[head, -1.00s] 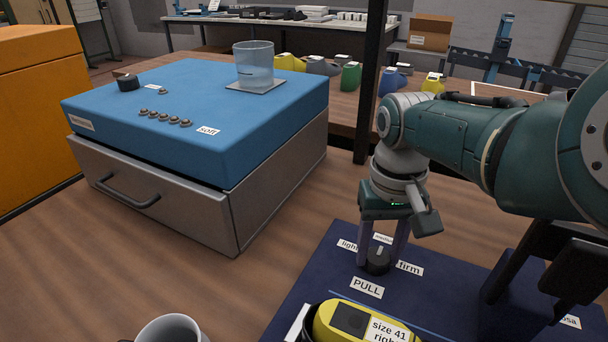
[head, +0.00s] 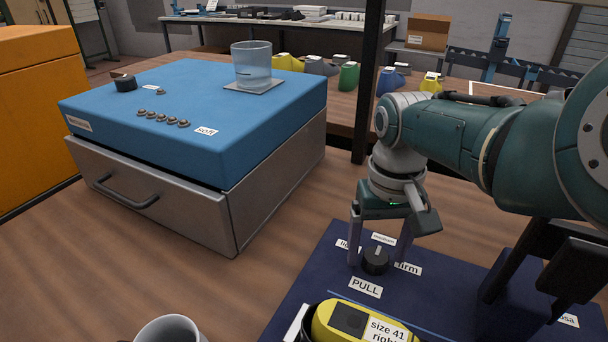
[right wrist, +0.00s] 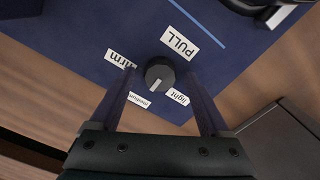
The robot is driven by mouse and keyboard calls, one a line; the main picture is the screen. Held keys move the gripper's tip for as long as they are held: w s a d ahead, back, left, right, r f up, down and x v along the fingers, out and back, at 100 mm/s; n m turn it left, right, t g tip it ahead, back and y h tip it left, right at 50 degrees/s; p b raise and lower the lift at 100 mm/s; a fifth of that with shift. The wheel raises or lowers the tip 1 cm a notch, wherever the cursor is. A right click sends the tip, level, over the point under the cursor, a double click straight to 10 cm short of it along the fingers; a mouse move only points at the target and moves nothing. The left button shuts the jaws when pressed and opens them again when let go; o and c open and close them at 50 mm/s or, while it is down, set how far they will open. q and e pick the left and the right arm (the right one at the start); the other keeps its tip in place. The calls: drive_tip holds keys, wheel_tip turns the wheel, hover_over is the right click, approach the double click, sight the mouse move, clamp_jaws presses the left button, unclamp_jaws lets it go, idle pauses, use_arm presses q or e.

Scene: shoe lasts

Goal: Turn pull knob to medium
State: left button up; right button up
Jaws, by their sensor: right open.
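The PULL knob (head: 375,262) is a small black dial on a dark blue panel (head: 318,272). Its white pointer mark points toward the "medium" label (head: 384,239); the right wrist view also shows the knob (right wrist: 159,75) with its mark toward that label (right wrist: 139,100). The "light" label (right wrist: 178,96) and "firm" label (head: 408,268) lie to either side. My right gripper (head: 378,255) is open, its fingers on either side of the knob with gaps between them and it. My left gripper is not in view.
A yellow shoe last (head: 350,319) labelled size 41 sits just in front of the knob. A blue-topped box (head: 200,155) with a drawer stands left, bearing another black knob (head: 126,83) and a glass beaker (head: 252,65). A mug (head: 170,330) is at the front edge.

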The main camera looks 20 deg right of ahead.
sight(376, 255)
wheel_tip(376, 255, up, 10)
drive_tip(key=p, duration=0.5)
drive_tip(key=shift+p, duration=0.3)
